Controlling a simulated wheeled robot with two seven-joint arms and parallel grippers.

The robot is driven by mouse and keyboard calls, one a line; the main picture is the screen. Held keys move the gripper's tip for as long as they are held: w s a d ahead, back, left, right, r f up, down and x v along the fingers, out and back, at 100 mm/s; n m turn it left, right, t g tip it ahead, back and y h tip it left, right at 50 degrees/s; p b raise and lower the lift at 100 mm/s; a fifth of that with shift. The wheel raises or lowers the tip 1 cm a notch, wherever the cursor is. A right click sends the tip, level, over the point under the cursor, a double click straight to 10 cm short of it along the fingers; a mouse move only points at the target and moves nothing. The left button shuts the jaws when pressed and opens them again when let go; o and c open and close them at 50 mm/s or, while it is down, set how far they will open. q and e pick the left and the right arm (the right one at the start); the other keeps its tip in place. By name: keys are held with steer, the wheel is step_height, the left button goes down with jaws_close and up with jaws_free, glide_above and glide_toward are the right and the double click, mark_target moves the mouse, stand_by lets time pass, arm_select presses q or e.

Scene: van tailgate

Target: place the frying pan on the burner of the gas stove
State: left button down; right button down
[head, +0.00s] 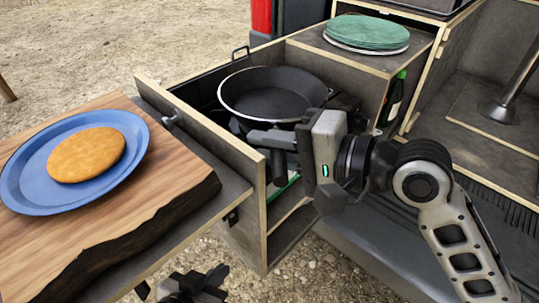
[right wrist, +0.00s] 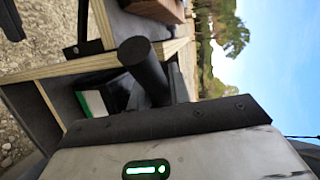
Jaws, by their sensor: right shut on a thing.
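The black frying pan (head: 272,92) is over the pull-out drawer in the head view, roughly level, its inside empty. My right gripper (head: 290,138) is at the pan's near side, shut on its dark handle (head: 268,139). The handle's dark round end (right wrist: 143,62) shows in the right wrist view. The gas stove and its burner cannot be made out; the pan and drawer walls cover that area. I cannot tell whether the pan rests on anything. My left gripper (head: 195,286) is low at the bottom edge, apart from the pan; its finger opening is unclear.
A wooden board (head: 150,205) with a blue plate (head: 28,190) and a round tan food (head: 87,155) stands left. The drawer's front panel (head: 205,130) rises between board and pan. Green plates (head: 366,32) sit on the cabinet behind; a dark bottle (head: 394,98) stands right.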

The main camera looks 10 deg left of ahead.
steer(key=shift+f, duration=0.7)
steer(key=c, duration=1.3)
jaws_free()
steer(key=shift+f, duration=0.1)
arm_select(q)
steer(key=shift+w+r, duration=0.15)
arm_select(e)
steer(key=shift+d, duration=0.1)
steer(key=v, duration=1.1)
steer(key=w+d+f+n+t+h, duration=0.1)
steer(key=d+f+t+h, duration=0.15)
steer(key=f, duration=0.45)
steer(key=w+d+f+t+h, duration=0.1)
steer(key=w+f+t+h, duration=0.15)
steer(key=f, duration=0.45)
arm_select(q)
steer(key=shift+f+b, duration=0.2)
steer(key=shift+b, duration=0.15)
arm_select(e)
steer(key=s+d+f+n+h, duration=0.2)
steer(key=s+f, duration=0.2)
steer(key=f, duration=0.2)
steer(key=s+d+f+n+t+h, duration=0.1)
steer(key=s+d+f+n+h, duration=0.1)
steer(key=f, duration=0.5)
steer(key=shift+s+f+n+h, duration=0.25)
steer(key=shift+s+n+h, duration=0.25)
steer(key=shift+s+h, duration=0.5)
